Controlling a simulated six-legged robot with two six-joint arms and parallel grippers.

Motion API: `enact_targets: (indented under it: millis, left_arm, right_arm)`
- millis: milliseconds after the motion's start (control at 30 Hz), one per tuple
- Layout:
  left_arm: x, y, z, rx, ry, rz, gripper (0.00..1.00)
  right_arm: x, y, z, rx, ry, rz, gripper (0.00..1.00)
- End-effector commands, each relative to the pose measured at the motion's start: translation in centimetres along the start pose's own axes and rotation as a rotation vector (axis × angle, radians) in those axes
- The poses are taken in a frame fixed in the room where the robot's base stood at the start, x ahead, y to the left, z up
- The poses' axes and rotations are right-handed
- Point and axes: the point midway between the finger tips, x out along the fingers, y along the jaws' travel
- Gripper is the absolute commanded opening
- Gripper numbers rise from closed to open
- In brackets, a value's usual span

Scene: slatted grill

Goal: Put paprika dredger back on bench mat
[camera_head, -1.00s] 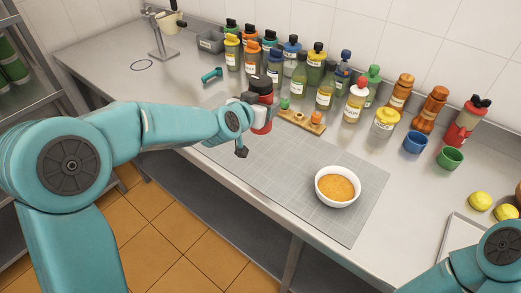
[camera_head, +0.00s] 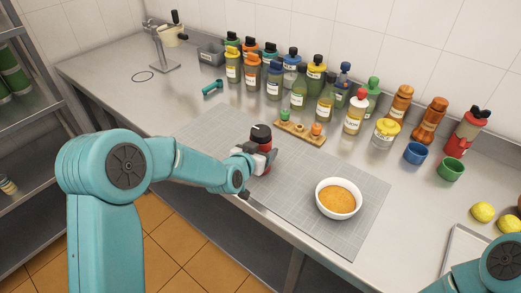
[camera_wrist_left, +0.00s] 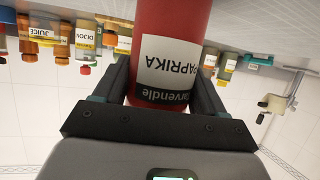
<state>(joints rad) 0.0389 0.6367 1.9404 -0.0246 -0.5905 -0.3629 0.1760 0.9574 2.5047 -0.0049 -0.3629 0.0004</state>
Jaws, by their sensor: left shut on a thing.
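The paprika dredger (camera_head: 264,168), red with a black lid, is upright in my left gripper (camera_head: 257,159) over the left part of the grey gridded bench mat (camera_head: 290,182). I cannot tell whether its base touches the mat. In the left wrist view the red dredger (camera_wrist_left: 172,22) fills the space between both fingers, its PAPRIKA label upside down. The left gripper is shut on its body and partly hides it in the head view. My right arm shows at the lower right, but its gripper is out of view.
A white bowl (camera_head: 322,201) of orange powder stands on the mat's right part. A small wooden rack (camera_head: 290,129) lies behind the mat, with several bottles (camera_head: 325,98) further back. Blue (camera_head: 415,153) and green (camera_head: 451,169) cups stand right. The mat's middle is clear.

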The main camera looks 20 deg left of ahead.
Motion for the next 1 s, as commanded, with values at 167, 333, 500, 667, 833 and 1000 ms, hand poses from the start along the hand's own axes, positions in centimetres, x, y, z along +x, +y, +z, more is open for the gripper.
enact_targets:
  millis: [167, 333, 500, 667, 833, 1000]
  left_arm:
    - [0.1, 0.0, 0.2, 0.0, 0.0, 0.0, 0.87]
    - [0.1, 0.0, 0.2, 0.0, 0.0, 0.0, 0.96]
    - [0.0, 0.0, 0.0, 0.0, 0.0, 0.0, 0.96]
    - [-1.5, -0.1, 0.0, 0.0, 0.002, -0.001, 0.96]
    - [-5.6, 0.0, 0.0, 0.0, 0.003, -0.001, 0.96]
    - [-9.2, 0.0, 0.0, 0.002, 0.003, -0.001, 0.96]
  right_arm:
    - [0.3, 0.1, 0.0, 0.0, 0.0, 0.0, 1.0]
    - [0.3, 0.1, 0.0, 0.0, 0.0, 0.0, 1.0]
    - [0.1, 0.1, 0.0, 0.0, 0.0, 0.0, 1.0]
    - [0.5, 0.2, 0.0, 0.0, 0.0, 0.0, 1.0]
    - [1.3, 0.5, 0.0, 0.0, 0.0, 0.0, 1.0]
    - [1.9, 0.7, 0.0, 0.0, 0.0, 0.0, 1.0]
